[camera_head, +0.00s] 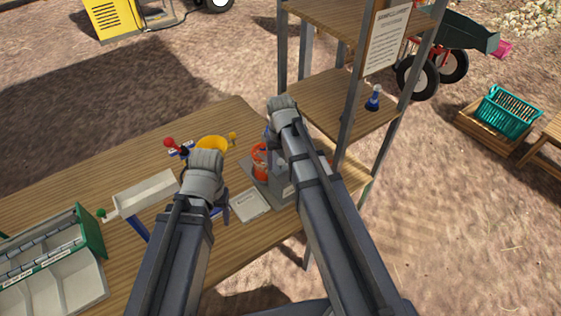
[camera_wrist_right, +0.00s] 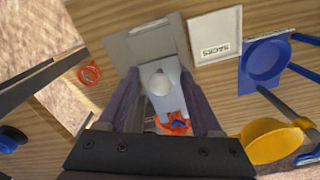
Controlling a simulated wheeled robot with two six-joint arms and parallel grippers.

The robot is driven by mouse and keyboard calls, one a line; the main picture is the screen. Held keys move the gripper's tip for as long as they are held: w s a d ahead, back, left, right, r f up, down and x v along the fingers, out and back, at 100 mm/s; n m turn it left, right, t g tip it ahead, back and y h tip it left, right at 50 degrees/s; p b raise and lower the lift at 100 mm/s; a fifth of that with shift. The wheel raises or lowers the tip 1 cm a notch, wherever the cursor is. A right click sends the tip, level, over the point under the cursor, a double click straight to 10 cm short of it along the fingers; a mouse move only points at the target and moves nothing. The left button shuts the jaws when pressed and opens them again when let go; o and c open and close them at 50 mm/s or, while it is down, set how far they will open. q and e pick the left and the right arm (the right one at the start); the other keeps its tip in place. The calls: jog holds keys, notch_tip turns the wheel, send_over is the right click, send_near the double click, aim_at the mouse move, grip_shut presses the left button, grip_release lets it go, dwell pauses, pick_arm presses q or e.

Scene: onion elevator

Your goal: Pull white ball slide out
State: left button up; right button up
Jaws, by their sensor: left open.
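A white ball (camera_wrist_right: 158,84) sits on a pale blue-grey slide plate (camera_wrist_right: 166,101) in the right wrist view. My right gripper (camera_wrist_right: 158,86) is open, with one finger on each side of the ball and plate. I cannot tell whether the fingers touch them. In the head view the right gripper (camera_head: 268,137) is mostly behind its own wrist, over the grey device on the table, and the ball is hidden. My left gripper (camera_head: 222,204) is open and empty over the table, left of the white sacks plate.
The white sacks plate (camera_wrist_right: 214,38) lies beside the grey device (camera_wrist_right: 150,45). An orange-red part (camera_head: 260,162) stands close to my right gripper. A yellow bowl (camera_head: 212,143) and white trough (camera_head: 147,195) are further left. A shelf rack (camera_head: 345,100) rises at the right.

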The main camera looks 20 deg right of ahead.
grip_shut()
dwell(0.3)
jog(key=shift+s, duration=0.1)
jog(key=shift+s+d, duration=0.3)
jog(key=shift+s, duration=0.5)
jog(key=shift+s+d, duration=0.25)
jog(key=shift+s, duration=0.5)
jog(key=shift+s+d, duration=0.3)
jog(key=shift+s, duration=0.5)
jog(key=shift+o, duration=0.3)
grip_release()
jog(key=shift+r, duration=0.1)
